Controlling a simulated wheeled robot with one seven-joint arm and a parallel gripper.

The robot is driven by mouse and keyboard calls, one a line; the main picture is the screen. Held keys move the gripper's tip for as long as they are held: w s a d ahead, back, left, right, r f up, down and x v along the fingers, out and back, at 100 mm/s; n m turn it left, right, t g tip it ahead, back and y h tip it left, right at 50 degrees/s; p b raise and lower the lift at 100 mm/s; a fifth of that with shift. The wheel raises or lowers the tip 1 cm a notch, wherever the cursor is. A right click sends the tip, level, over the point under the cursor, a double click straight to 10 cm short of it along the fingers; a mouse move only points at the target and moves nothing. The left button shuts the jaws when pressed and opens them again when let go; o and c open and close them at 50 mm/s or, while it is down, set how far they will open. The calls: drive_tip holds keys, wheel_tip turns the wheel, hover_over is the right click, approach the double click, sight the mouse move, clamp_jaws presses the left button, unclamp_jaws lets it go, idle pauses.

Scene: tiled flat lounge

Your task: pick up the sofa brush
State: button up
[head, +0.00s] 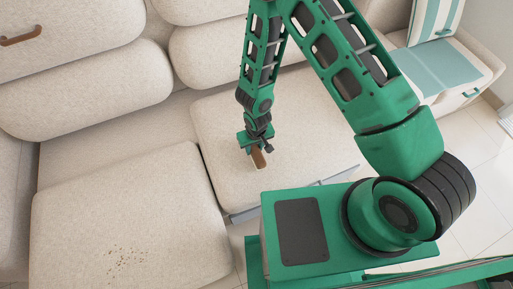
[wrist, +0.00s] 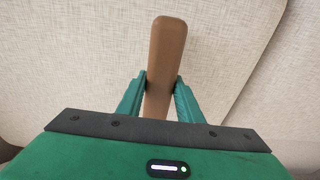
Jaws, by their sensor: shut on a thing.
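The sofa brush shows as a brown wooden handle (wrist: 167,65) in the wrist view, standing upright in the picture between the two green fingers. My gripper (wrist: 160,88) is shut on it, with a finger touching each side. In the head view the brush (head: 258,158) is a small brown piece below my gripper (head: 253,144), over the right seat cushion (head: 302,125). Any bristles are hidden. I cannot tell whether the brush touches the cushion.
The beige sofa has a left seat cushion (head: 130,220) with brown crumbs (head: 127,262) on it. Another brown handle (head: 21,36) lies on the back cushion at upper left. Tiled floor (head: 475,190) shows at right.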

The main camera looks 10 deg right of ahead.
sight(253, 147)
drive_tip(key=shift+r, duration=0.5)
drive_tip(key=r, duration=0.3)
drive_tip(key=shift+s+a+r, duration=0.15)
drive_tip(key=shift+a+r, duration=0.05)
drive_tip(key=shift+a, duration=0.05)
drive_tip(key=s+a+r, duration=0.6)
drive_tip(key=s+a, duration=0.1)
drive_tip(key=s, duration=0.1)
drive_tip(key=shift+s+a+r, duration=0.2)
drive_tip(key=shift+r, duration=0.05)
drive_tip(key=o, duration=0.4)
drive_tip(key=shift+c, duration=0.5)
